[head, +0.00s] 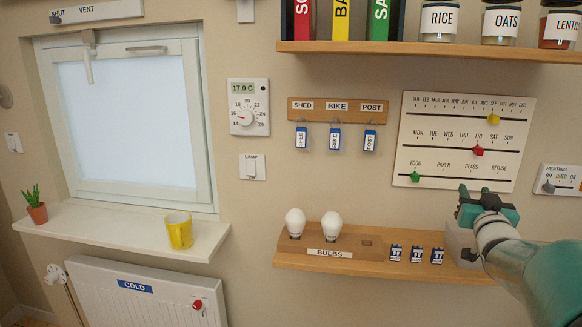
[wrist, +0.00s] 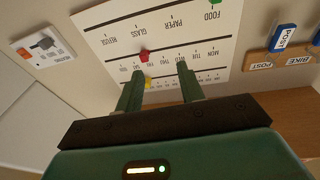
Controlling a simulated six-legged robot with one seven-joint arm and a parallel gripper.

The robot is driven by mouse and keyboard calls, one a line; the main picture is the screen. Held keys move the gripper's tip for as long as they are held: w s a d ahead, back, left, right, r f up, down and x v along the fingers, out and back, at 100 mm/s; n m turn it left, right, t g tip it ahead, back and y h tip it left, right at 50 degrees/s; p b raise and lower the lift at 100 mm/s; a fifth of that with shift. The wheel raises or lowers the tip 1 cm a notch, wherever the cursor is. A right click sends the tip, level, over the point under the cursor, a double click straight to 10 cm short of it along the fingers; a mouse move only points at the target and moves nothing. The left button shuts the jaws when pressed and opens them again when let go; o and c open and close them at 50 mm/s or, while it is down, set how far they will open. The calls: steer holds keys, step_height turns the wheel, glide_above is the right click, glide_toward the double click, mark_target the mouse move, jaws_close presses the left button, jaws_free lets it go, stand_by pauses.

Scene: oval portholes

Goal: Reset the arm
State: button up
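My arm reaches in from the right in the head view, and my gripper (head: 487,200) is in front of the wall near the lower right of the calendar board. In the wrist view my gripper (wrist: 160,88) shows its two fingers apart, with nothing between them but the board behind. The white calendar board (head: 440,165) has three slider rows. A yellow marker (head: 493,118) is on the month row, a red marker (head: 478,150) on the day row, and a green marker (head: 415,177) on the waste row. The board appears upside down in the wrist view (wrist: 190,30).
A lower shelf (head: 350,268) holds two white bulbs (head: 331,222) in a block and several small battery boxes (head: 416,254). A grey-white object (head: 460,242) stands at its right end, partly behind my gripper. An upper shelf (head: 430,50) holds jars. A heating switch (head: 560,180) is at right.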

steer(key=s+a+f+n+g+y, duration=0.1)
steer(key=s+a+f+g, duration=0.3)
steer(key=s+a, duration=0.5)
steer(key=s+a+f+n+g+y, duration=0.2)
steer(key=s+a+f, duration=0.4)
steer(key=s+a, duration=0.3)
steer(key=s+a+f+n+g+y, duration=0.1)
steer(key=s+a+f+g+y, duration=0.2)
steer(key=a, duration=1.1)
steer(key=s+f+g, duration=0.2)
steer(key=s+g, duration=0.2)
steer(key=s, duration=0.2)
steer(key=shift+y, duration=0.4)
